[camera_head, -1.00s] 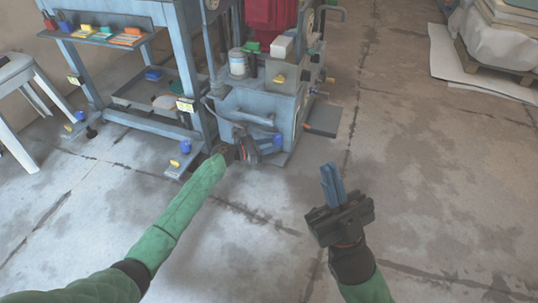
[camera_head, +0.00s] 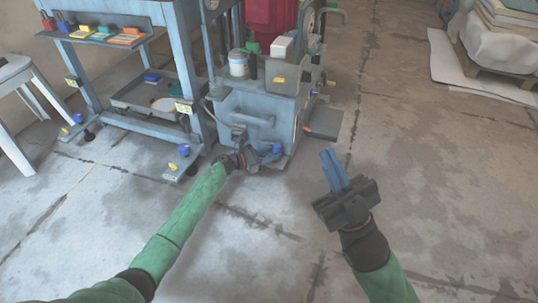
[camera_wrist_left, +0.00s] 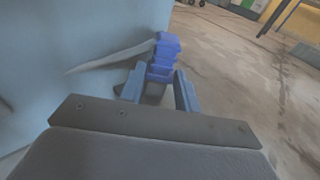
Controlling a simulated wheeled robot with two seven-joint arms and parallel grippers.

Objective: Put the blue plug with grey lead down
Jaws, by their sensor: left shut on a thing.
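The blue plug (camera_wrist_left: 163,58) is between the fingertips of my left gripper (camera_wrist_left: 158,88), which is shut on it. Its grey lead (camera_wrist_left: 108,60) runs off to the left, in front of a light blue surface. In the head view the blue plug (camera_head: 277,149) shows at the tips of my left gripper (camera_head: 266,156), low beside the front of the grey-blue machine. I cannot tell whether the plug touches anything there. My right gripper (camera_head: 326,156) is empty above the bare floor, its fingers together.
The grey-blue machine (camera_head: 282,105) stands just beyond my left gripper, with a white jar (camera_head: 238,63) on it. A blue workbench frame (camera_head: 195,75) stands to its left. A wrapped pallet load (camera_head: 500,45) is at the upper right. The concrete floor in front is clear.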

